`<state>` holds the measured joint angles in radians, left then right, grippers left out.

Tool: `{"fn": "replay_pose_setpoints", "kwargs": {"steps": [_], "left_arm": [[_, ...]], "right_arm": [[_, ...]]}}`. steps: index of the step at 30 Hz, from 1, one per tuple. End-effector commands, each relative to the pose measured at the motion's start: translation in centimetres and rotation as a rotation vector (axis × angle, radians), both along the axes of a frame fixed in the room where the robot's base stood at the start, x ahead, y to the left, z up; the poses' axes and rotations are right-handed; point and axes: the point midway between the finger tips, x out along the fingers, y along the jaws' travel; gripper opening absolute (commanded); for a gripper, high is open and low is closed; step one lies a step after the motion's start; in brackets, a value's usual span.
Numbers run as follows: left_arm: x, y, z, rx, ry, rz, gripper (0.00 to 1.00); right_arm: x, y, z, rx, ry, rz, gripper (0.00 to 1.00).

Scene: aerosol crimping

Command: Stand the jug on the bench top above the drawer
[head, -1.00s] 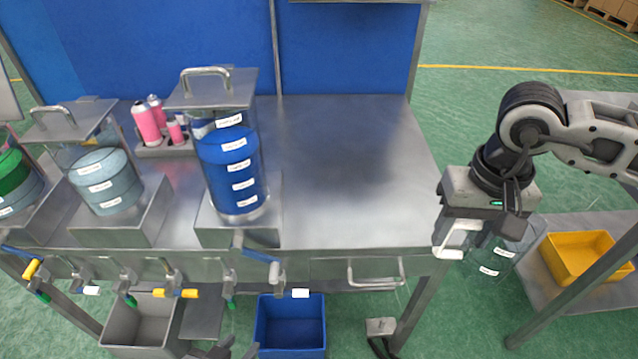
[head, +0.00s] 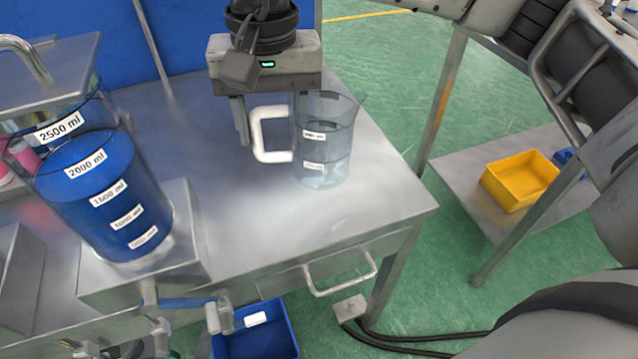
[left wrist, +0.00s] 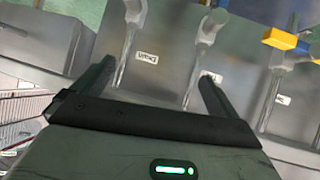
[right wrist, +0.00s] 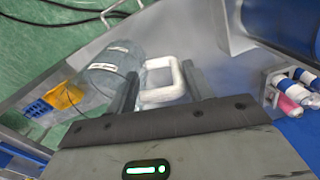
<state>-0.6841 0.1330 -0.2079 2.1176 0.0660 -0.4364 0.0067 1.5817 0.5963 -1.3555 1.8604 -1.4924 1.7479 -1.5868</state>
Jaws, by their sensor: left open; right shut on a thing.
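The jug (head: 325,145) is a clear, bluish measuring jug with white labels and a white handle (head: 258,135). It is upright over the right part of the bench top (head: 250,215), behind the drawer (head: 340,270). I cannot tell if its base touches the metal. My right gripper (head: 255,125) points down and is shut on the handle. In the right wrist view the handle (right wrist: 162,92) lies between the fingers of my right gripper (right wrist: 162,85). My left gripper (left wrist: 155,72) is open and empty in the left wrist view, before valve taps and labels.
A tank of blue liquid (head: 95,190) on a metal block stands left of the jug. A blue bin (head: 255,335) is below the bench. A yellow tray (head: 520,180) lies on a low shelf at right. The bench top around the jug is clear.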

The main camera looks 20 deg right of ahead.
Motion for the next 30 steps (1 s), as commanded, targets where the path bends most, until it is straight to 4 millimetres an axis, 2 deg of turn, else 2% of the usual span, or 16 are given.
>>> {"fn": "replay_pose_setpoints", "kwargs": {"steps": [1, 6, 10, 14, 22, 25, 30], "left_arm": [[0.1, -0.2, -2.0, -0.013, -0.01, -0.002, 0.98], [0.2, -0.7, -2.5, -0.044, -0.028, -0.004, 0.98], [0.2, -0.8, -2.3, -0.054, -0.032, -0.006, 0.98], [0.2, -0.8, -1.9, -0.056, -0.032, -0.005, 0.98], [0.1, -0.8, -1.7, -0.055, -0.021, -0.004, 0.98], [0.1, -0.8, -1.8, -0.055, -0.019, -0.004, 0.98], [0.1, -0.8, -1.7, -0.056, -0.018, -0.004, 0.98]], "right_arm": [[-0.2, 1.4, -1.2, -0.003, -0.003, -0.025, 0.24], [-1.3, 4.0, -0.1, -0.021, 0.005, -0.113, 0.24], [-1.4, 4.3, 0.4, -0.028, 0.01, -0.143, 0.24], [0.1, 2.7, -0.3, -0.03, 0.012, -0.155, 0.24], [4.8, -2.0, -3.2, -0.03, 0.013, -0.154, 0.24], [5.9, -3.1, -5.4, -0.032, 0.014, -0.15, 0.24], [7.3, -4.4, -7.6, -0.029, 0.011, -0.147, 0.24]]}}
